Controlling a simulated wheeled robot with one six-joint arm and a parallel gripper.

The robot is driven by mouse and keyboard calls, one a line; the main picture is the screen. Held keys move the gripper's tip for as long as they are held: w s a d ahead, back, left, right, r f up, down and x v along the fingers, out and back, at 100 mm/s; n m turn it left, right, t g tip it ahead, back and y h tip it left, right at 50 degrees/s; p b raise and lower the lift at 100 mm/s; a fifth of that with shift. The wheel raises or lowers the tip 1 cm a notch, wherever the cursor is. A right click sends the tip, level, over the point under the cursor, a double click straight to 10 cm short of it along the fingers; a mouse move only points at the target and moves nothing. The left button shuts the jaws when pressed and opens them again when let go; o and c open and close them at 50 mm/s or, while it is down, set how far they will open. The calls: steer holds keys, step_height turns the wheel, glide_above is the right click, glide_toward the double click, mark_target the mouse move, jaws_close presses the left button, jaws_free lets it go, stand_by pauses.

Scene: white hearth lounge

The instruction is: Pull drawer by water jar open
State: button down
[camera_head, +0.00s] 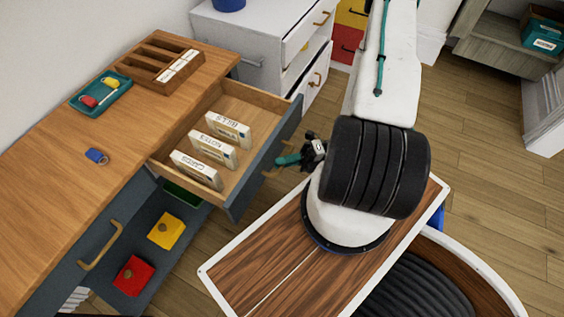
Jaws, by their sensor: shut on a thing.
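A wooden-topped desk (50,190) with a dark blue-grey body stands at the left. Its drawer (262,163) is pulled well out to the right and holds several upright labelled boxes (213,149). My gripper (288,160) is at the drawer's dark front, shut on its brass handle (271,173). The fingertips are small here and partly cover the handle. No water jar can be made out for certain; only the lower part of a blue container (229,4) shows at the top edge, on a white cabinet.
The white cabinet (235,45) stands behind the desk, its top drawer partly out. Yellow (166,231) and red (133,275) boxes sit below. Wooden floor is clear at right.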

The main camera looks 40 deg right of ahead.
steer(key=c, duration=1.5)
jaws_free()
steer(key=shift+a, duration=0.1)
steer(key=shift+v, duration=3.9)
steer(key=shift+r, duration=0.1)
